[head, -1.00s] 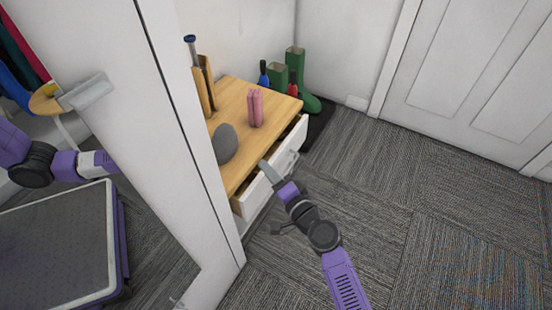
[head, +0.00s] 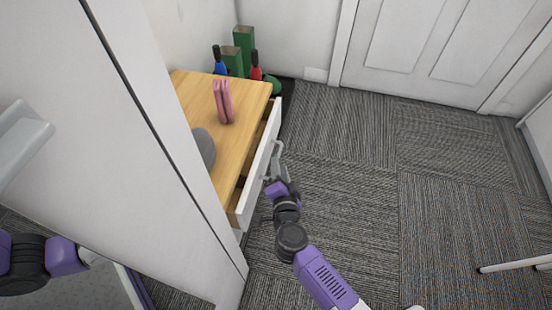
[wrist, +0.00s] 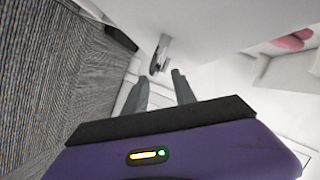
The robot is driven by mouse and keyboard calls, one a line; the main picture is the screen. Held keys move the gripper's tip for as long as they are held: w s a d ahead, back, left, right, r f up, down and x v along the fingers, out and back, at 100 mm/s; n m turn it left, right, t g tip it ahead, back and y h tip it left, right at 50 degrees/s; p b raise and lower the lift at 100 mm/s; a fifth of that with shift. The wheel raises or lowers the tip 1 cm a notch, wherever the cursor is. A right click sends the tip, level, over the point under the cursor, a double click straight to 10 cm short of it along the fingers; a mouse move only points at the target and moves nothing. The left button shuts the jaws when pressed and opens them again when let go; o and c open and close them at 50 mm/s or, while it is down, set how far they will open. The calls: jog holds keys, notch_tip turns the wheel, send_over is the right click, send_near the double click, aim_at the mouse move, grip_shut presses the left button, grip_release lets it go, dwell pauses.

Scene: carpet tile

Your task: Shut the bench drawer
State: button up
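The bench (head: 185,90) has a wooden top, and its white-fronted drawer (head: 256,170) stands partly open, with a gap showing between top and front. A grey metal handle (head: 271,160) is on the drawer front; it also shows in the wrist view (wrist: 160,55). My gripper (head: 278,170) is at the outer side of the drawer front, close to the handle. In the wrist view my gripper's two fingers (wrist: 160,90) are apart with nothing between them, and the handle lies just beyond their tips. Whether they touch the drawer front cannot be told.
A pink object (head: 223,102) and a grey rounded object (head: 203,147) rest on the bench top. Green boots (head: 243,45) and red and blue items stand behind it.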

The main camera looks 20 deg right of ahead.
jog(key=b+x, duration=0.1)
jog(key=x, duration=0.3)
jog(key=shift+w+d+f+b, duration=0.1)
jog(key=shift+w+b, duration=0.3)
grip_shut()
dwell(1.1)
